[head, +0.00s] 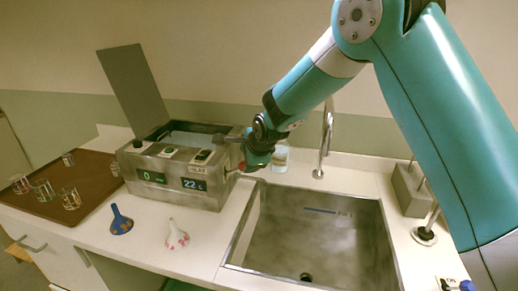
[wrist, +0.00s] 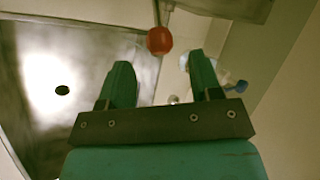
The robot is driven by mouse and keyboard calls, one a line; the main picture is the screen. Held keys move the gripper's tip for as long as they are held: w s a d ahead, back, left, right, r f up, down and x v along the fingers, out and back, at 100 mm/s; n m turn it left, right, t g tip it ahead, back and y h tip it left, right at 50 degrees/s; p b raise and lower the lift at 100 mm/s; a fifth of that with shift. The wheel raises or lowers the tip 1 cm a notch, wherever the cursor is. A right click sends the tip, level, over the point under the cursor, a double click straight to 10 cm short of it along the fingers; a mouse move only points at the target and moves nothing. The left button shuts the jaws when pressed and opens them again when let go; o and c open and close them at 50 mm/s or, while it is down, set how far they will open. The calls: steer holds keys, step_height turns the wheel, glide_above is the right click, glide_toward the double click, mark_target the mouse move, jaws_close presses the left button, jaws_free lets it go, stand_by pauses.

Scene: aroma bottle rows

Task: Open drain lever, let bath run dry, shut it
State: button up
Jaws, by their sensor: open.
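The bath is a steel box (head: 170,182) with its lid (head: 133,85) raised and two displays, one reading 0 and the other 22 c. Its inside shows only partly, and I cannot tell the water level. The drain lever has a red ball knob (wrist: 159,40) on a thin rod; in the head view a bit of red (head: 241,167) shows at the bath's right side. My gripper (wrist: 163,76) is open and empty. In the wrist view the knob lies just beyond the fingertips, between their lines. In the head view my gripper (head: 257,160) is beside the bath's right wall.
A steel sink (head: 330,235) with a dark drain hole and a tap (head: 326,140) is right of the bath. A blue funnel (head: 121,221) and a pale patterned funnel (head: 175,236) stand in front. A brown tray (head: 95,190) with several glasses is left. A glass bottle (head: 281,158) stands behind my gripper.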

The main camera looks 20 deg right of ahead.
steer(key=b+v, duration=0.2)
steer(key=v, duration=0.8)
steer(key=shift+s+r, duration=0.2)
steer(key=shift+r, duration=0.05)
steer(key=shift+s, duration=0.1)
steer(key=s+a+r+n+g+y, duration=0.1)
steer(key=s+n+g, duration=0.6)
steer(key=s+n, duration=1.8)
steer(key=s+a+y, duration=0.1)
steer(key=s+a, duration=0.1)
steer(key=s, duration=0.5)
steer(key=shift+s+a+g, duration=0.2)
steer(key=shift+s+g, duration=0.1)
steer(key=shift+w, duration=0.1)
stand_by(2.0)
